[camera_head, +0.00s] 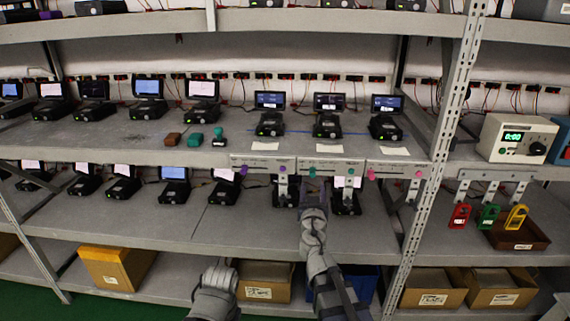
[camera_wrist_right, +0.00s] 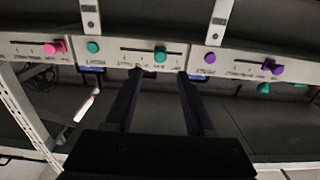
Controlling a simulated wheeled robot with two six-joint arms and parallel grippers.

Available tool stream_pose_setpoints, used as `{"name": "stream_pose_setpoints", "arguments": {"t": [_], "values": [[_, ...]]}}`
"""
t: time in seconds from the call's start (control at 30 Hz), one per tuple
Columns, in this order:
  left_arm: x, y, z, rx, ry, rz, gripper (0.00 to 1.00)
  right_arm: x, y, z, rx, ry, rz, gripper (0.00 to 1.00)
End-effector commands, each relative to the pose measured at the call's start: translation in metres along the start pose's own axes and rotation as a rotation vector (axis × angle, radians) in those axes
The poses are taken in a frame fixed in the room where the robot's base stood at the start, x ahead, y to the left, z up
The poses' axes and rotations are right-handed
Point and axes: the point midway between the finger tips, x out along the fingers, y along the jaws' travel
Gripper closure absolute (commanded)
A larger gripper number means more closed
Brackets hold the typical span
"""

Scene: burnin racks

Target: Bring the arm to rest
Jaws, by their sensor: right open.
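My right arm (camera_head: 318,255) reaches up from the bottom centre to the front of the middle shelf. Its gripper (camera_head: 315,192) is in front of the lower device row, just below the middle labelled panel (camera_head: 325,168). In the right wrist view the two dark fingers (camera_wrist_right: 158,85) are apart with nothing between them. Their tips are close to the panel (camera_wrist_right: 120,57) and its teal knob (camera_wrist_right: 160,54); I cannot tell whether they touch. A grey part of my other arm shows at the bottom of the head view, but its gripper does not.
Panels with pink (camera_head: 371,174), teal and purple knobs line the shelf edge. Small screen devices (camera_head: 327,116) stand on the shelves. A perforated upright (camera_head: 437,140) is right of my arm. Cardboard boxes (camera_head: 265,282) and a blue bin (camera_head: 363,284) sit below.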

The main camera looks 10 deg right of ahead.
Motion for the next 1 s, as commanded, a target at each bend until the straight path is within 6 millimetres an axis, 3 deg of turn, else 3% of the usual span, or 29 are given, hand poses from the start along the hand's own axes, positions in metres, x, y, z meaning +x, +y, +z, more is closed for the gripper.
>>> {"name": "stream_pose_setpoints", "arguments": {"t": [0.17,0.27,0.37,0.47,0.6,0.8,0.9,1.0], "values": [[-0.008,-0.001,0.001,0.000,0.000,0.000,0.45,-0.011,0.005,0.004,-0.014,-0.056,0.090,0.45],[-0.017,-0.002,0.001,0.000,0.000,0.000,0.45,-0.030,0.010,0.024,-0.050,-0.193,0.195,0.45],[-0.025,-0.002,0.002,0.000,0.000,0.000,0.45,-0.064,0.006,0.061,-0.117,-0.422,0.259,0.45],[-0.033,-0.003,0.002,0.000,0.000,0.000,0.45,-0.111,-0.010,0.102,-0.208,-0.705,0.238,0.45],[-0.042,-0.004,0.002,0.000,0.000,0.000,0.45,-0.189,-0.044,0.145,-0.353,-1.085,0.073,0.45],[-0.049,-0.005,0.003,0.000,0.000,0.000,0.45,-0.278,-0.081,0.166,-0.504,-1.420,-0.227,0.45],[-0.051,-0.005,0.003,0.000,0.000,0.000,0.45,-0.303,-0.090,0.167,-0.545,-1.499,-0.331,0.45],[-0.051,-0.005,0.003,0.000,0.000,0.000,0.45,-0.314,-0.094,0.167,-0.564,-1.535,-0.385,0.45]]}}
